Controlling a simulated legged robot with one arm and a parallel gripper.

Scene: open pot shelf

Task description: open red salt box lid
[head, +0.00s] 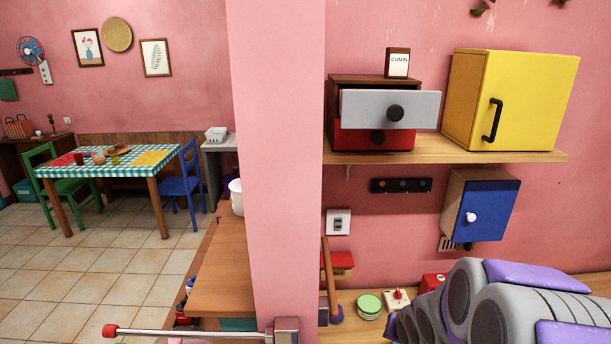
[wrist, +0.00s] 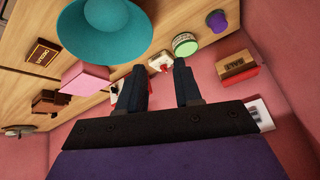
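In the head view my arm fills the lower right and the fingers cannot be made out.
A green-lidded jar (head: 368,305) and a white object with a red knob (head: 396,299) stand on the counter near the salt box. A shelf (head: 460,149) above holds a yellow cabinet (head: 540,100). A blue-door cabinet (head: 485,205) hangs below. A pink pillar (head: 275,170) stands left.

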